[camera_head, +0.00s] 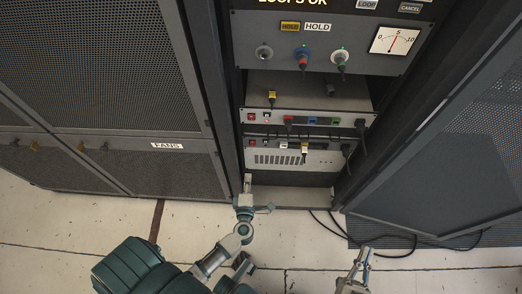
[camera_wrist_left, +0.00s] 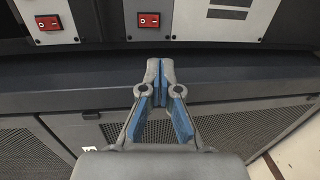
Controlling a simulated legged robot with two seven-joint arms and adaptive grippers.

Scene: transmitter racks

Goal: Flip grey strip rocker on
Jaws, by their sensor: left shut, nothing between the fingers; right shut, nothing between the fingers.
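In the left wrist view, two red rockers, one at the left (camera_wrist_left: 47,22) and one near the middle (camera_wrist_left: 149,19), lie beyond the fingertips. Their positions are too small to read. My left gripper (camera_head: 247,180) is shut and empty, below both strips, apart from them. My right gripper (camera_head: 365,254) is shut and empty, low at right.
Plugs and cables hang from the strips, one black plug (camera_head: 360,124) at the right end. A vented panel (camera_head: 320,160) sits below. The mesh cabinet marked FANS (camera_head: 150,165) stands left, an open mesh door (camera_head: 440,150) right. Black cables (camera_head: 395,255) lie on the floor.

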